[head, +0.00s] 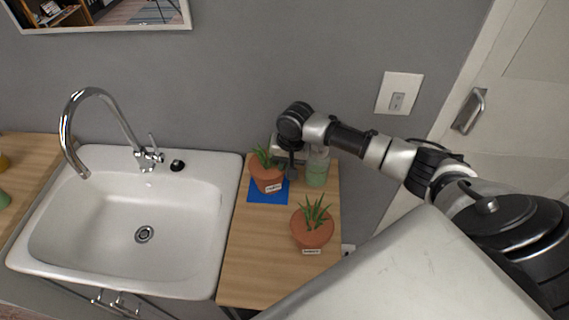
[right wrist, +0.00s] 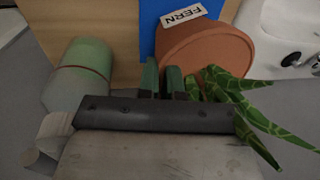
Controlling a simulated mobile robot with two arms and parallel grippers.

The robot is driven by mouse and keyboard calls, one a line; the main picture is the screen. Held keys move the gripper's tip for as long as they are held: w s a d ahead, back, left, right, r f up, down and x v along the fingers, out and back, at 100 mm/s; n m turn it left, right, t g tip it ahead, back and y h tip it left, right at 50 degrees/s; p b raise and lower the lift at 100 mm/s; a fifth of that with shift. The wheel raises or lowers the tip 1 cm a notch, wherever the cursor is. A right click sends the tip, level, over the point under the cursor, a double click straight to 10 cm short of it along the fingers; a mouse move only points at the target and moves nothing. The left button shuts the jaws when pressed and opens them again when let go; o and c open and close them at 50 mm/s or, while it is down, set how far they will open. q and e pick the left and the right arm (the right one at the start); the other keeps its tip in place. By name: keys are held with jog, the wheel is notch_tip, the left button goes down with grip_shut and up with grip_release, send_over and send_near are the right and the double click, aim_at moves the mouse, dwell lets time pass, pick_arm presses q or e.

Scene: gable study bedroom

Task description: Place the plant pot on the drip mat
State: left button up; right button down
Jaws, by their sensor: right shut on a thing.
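A terracotta plant pot (head: 267,180) with a spiky green plant and a white label is over the blue drip mat (head: 268,197), leaning a little to the left. My right gripper (head: 291,171) is shut on this pot at its right side. In the right wrist view the pot (right wrist: 207,50) has a label reading FERN, and my fingers (right wrist: 170,80) are at its rim. The blue mat (right wrist: 150,25) shows beside and behind it. I cannot tell whether the pot's base touches the mat. My left gripper is not in view.
A second terracotta pot (head: 313,232) with a spiky plant stands nearer on the wooden counter (head: 250,255). A green-filled jar (head: 317,168) stands close to the right of my gripper. A white sink (head: 130,215) with a tall tap lies to the left. The grey wall is close behind.

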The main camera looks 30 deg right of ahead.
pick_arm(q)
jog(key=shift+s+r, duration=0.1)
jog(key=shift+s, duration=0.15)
pick_arm(e)
jog(key=shift+w+f, duration=0.1)
jog(key=shift+f, duration=0.2)
jog(key=c, duration=1.3)
grip_release()
jog(key=shift+f, duration=0.1)
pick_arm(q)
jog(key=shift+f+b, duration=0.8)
pick_arm(e)
notch_tip(320, 180, up, 12)
jog(key=s+d, duration=0.1)
jog(key=shift+s+d, duration=0.2)
jog(key=shift+d, duration=0.05)
